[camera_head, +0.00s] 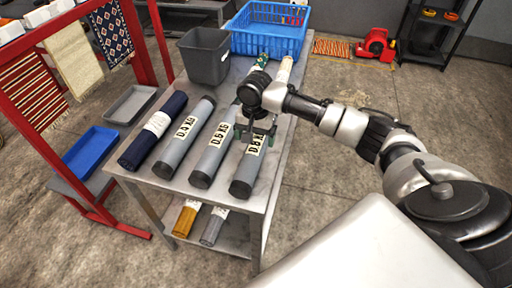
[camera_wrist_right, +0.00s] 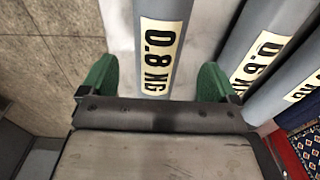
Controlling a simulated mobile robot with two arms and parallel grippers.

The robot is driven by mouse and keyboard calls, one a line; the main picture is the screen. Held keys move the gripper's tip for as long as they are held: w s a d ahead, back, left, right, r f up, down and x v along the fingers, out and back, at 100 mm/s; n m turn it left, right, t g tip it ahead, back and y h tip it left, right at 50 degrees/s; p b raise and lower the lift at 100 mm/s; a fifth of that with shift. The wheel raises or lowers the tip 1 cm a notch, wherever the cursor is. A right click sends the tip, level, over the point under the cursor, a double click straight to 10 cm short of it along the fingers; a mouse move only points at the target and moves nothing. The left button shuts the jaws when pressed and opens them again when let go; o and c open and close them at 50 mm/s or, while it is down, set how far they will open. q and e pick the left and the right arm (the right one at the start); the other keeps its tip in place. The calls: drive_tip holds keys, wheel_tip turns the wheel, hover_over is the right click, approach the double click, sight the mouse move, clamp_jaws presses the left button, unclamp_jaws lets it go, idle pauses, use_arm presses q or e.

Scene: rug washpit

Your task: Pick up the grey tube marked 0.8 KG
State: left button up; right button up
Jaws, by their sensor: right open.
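The grey tube marked 0.8 KG (camera_head: 247,176) lies on the metal table, the rightmost of three grey tubes in the head view, with a dark end cap and a cream label. My right gripper (camera_head: 257,129) is over its label, partly hiding the tube's far part. In the right wrist view the tube (camera_wrist_right: 165,8) runs between the two green fingertips (camera_wrist_right: 156,82), which stand open on either side with gaps. I cannot tell how far above it they are. My left gripper is not in view.
The tube marked 0.6 KG (camera_head: 207,166) lies close on the left, beside another labelled grey tube (camera_head: 174,151) and a dark blue roll (camera_head: 133,151). A grey bin (camera_head: 205,65) and a blue crate (camera_head: 262,42) stand at the table's far end.

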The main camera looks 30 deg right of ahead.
sight(257, 141)
drive_tip(key=f, duration=0.4)
drive_tip(key=shift+d+f, duration=0.3)
drive_tip(key=shift+f, duration=0.25)
drive_tip(key=shift+c, duration=1.6)
drive_tip(key=c, duration=1.2)
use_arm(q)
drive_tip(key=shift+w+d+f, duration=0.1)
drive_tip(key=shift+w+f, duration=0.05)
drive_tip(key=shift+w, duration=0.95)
use_arm(e)
drive_tip(key=shift+w+r, duration=0.1)
drive_tip(key=shift+c, duration=0.2)
drive_tip(key=shift+r, duration=0.1)
